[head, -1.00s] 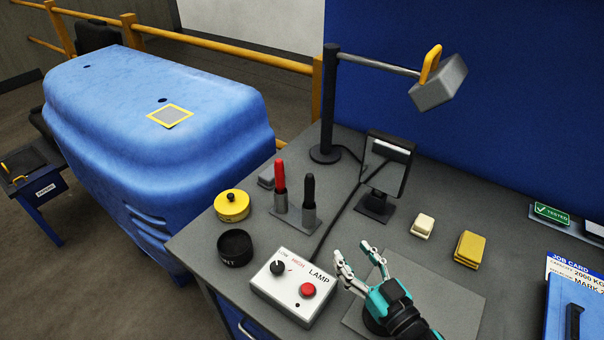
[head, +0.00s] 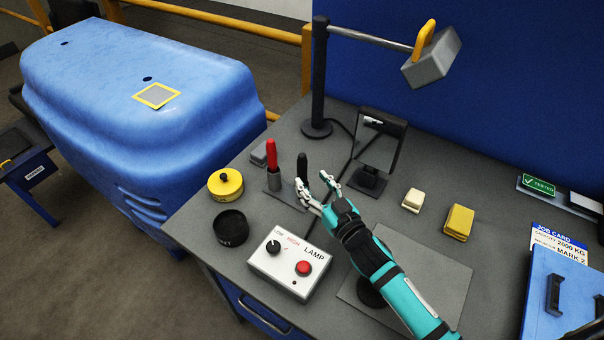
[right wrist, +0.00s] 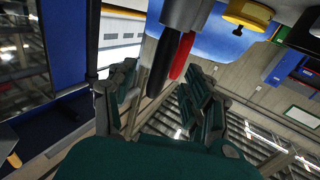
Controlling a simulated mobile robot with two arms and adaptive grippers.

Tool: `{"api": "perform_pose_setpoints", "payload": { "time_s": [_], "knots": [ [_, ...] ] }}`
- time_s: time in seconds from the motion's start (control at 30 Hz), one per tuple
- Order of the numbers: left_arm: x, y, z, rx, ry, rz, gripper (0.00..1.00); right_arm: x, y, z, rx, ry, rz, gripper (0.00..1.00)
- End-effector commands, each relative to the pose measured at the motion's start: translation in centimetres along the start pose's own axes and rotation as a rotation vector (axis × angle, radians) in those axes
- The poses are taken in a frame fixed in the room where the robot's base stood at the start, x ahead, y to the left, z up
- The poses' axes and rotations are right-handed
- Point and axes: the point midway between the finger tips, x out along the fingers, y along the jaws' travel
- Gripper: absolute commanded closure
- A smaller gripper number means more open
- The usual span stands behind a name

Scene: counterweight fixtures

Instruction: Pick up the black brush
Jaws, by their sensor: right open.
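The black brush (head: 302,166) stands upright in a grey holder on the bench, to the right of the red brush (head: 271,154). My right gripper (head: 314,184) is open and empty, just in front of the black brush. Its fingers hide the brush's lower part and its holder in the head view. In the right wrist view, the black brush (right wrist: 159,66) shows ahead between the spread fingers (right wrist: 160,95), beside the red brush (right wrist: 183,54). I cannot tell whether any finger touches it. My left gripper is out of view.
The lamp box (head: 289,263), black pot (head: 231,227) and yellow tin (head: 225,184) stand left of my right arm. A mirror on a stand (head: 380,140) is behind the gripper. A cream block (head: 413,200) and a yellow block (head: 458,222) lie right.

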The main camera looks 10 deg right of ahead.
Motion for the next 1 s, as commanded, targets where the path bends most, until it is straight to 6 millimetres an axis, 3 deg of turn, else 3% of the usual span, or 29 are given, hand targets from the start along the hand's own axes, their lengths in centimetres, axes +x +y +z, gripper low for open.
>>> {"api": "perform_pose_setpoints", "payload": {
  "time_s": [0.17,0.43,0.73,1.0],
  "knots": [
    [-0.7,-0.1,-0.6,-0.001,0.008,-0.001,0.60,1.2,-0.1,-0.2,0.003,0.000,0.000,0.48],
    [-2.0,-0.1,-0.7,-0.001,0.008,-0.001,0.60,5.0,-0.2,0.0,0.002,0.001,0.000,0.48],
    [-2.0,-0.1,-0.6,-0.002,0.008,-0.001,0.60,5.5,-0.2,0.2,0.001,0.000,0.000,0.48],
    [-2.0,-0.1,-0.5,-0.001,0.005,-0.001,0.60,5.5,-0.2,0.2,0.001,0.000,0.000,0.81]
  ]
}}
